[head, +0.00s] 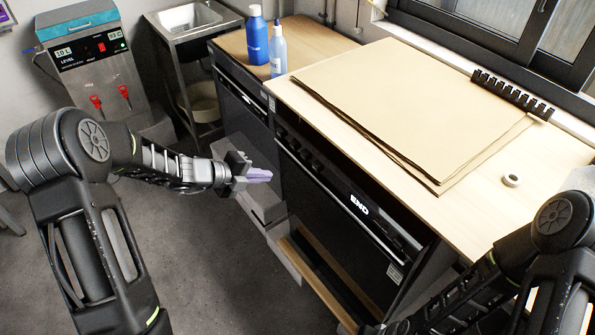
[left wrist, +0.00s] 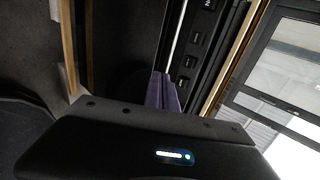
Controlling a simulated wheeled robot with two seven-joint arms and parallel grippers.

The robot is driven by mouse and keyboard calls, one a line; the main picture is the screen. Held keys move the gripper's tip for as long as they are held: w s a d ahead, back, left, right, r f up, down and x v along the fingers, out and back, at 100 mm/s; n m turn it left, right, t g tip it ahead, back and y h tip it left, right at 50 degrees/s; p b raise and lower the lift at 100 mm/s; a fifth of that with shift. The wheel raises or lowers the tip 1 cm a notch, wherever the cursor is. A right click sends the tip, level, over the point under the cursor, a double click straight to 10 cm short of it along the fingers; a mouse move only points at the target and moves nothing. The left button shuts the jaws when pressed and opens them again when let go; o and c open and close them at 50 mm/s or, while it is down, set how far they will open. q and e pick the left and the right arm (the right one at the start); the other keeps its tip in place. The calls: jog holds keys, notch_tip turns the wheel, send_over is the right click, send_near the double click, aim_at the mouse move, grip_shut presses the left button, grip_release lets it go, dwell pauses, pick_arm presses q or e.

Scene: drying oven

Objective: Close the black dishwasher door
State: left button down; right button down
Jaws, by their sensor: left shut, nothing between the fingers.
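The black dishwasher (head: 325,220) stands under the light wooden counter, with a lit "END" display on its upper front. Its front door panel looks upright; I cannot tell whether it is fully shut. My left gripper (head: 260,175), with purple fingers, is shut and empty just in front of the dishwasher's left upper front. In the left wrist view, its purple fingertips (left wrist: 166,92) appear beside the black panel with a row of buttons (left wrist: 190,62). I cannot tell whether they touch it. My right arm comes in at the lower right; its gripper is outside the view.
Another black appliance (head: 243,108) stands to the left, below a counter with two blue bottles (head: 257,38). Brown sheets (head: 420,105), a black rack (head: 511,95) and a tape roll (head: 511,180) lie on the main counter. The grey floor (head: 215,270) is clear.

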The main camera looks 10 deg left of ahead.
pick_arm(q)
jog(key=w+r+p+x, duration=0.1)
jog(key=x, duration=1.2)
jog(key=shift+d+r, duration=0.3)
jog(key=shift+d, duration=0.05)
pick_arm(e)
jog(key=shift+s+r, duration=0.1)
jog(key=shift+r, duration=0.5)
